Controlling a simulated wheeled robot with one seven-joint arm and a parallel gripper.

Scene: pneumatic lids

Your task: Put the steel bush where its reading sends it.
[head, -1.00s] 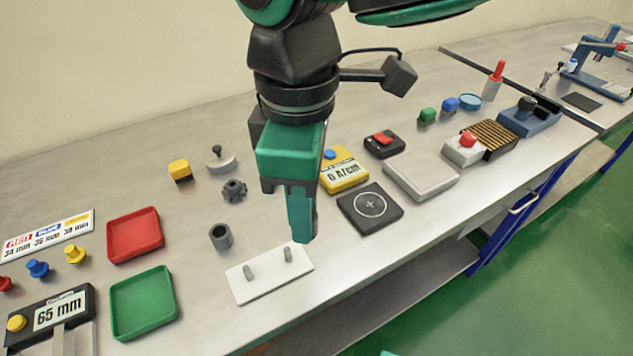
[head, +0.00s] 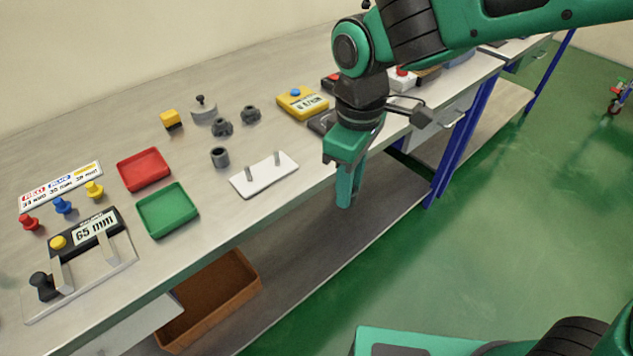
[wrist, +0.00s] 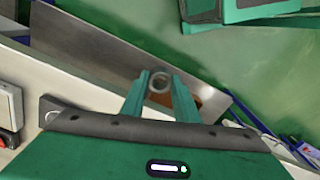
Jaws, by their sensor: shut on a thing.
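My gripper (head: 345,202) hangs just beyond the front edge of the bench, pointing down. In the wrist view my gripper (wrist: 160,92) has its fingers closed on a small grey ring, the steel bush (wrist: 160,78), seen end-on at the fingertips. The fingers hide the bush in the head view. A caliper gauge (head: 93,232) on the bench reads 65 mm and its jaws look empty. A red tray (head: 144,168) and a green tray (head: 168,210) lie empty.
A white plate with two pins (head: 264,177), a grey hollow cylinder (head: 219,157) and two dark knobbed parts (head: 222,127) stand mid-bench. Red, blue and yellow pegs (head: 63,206) stand by the card. A yellow meter (head: 302,103) is farther right. A brown bin (head: 210,300) sits below.

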